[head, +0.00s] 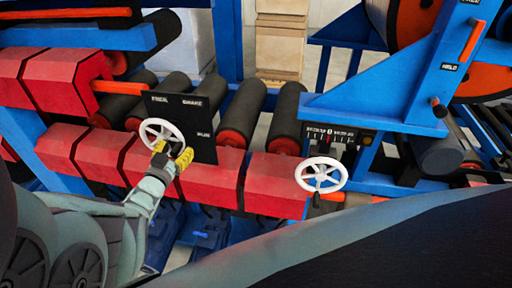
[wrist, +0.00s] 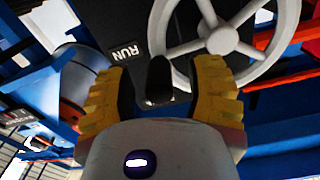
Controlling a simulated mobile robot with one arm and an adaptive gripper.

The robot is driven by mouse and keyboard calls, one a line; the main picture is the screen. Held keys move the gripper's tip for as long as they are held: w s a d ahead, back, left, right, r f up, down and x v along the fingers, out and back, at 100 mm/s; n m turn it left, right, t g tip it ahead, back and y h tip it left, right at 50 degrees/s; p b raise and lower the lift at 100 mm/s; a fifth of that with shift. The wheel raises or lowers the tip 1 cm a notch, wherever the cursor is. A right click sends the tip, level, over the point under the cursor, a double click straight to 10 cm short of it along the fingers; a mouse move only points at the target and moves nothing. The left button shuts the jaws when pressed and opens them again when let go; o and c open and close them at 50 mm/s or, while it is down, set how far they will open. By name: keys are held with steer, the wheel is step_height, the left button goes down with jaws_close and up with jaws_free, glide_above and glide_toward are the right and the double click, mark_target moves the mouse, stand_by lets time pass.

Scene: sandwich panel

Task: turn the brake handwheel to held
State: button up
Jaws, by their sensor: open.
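The white spoked brake handwheel (head: 162,134) is on a black panel (head: 200,130) at left centre in the head view. The panel's small lettering seems to include BRAKE. My gripper (head: 180,158) is at the wheel's lower right. A black handle knob (wrist: 160,80) stands between the yellow fingers of my gripper (wrist: 157,68). The fingers are apart, with gaps on both sides of the knob. The wheel's pointer, if any, cannot be made out.
A second white handwheel (head: 321,175) stands at right, below a black scale plate (head: 335,138). Red blocks (head: 270,187) run along the front beneath the panel. Dark rollers (head: 242,108) lie behind. A blue bracket (head: 400,85) rises at right.

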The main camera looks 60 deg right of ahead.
steer(key=shift+o, duration=0.3)
steer(key=shift+d, duration=0.2)
jaws_close()
stand_by(0.3)
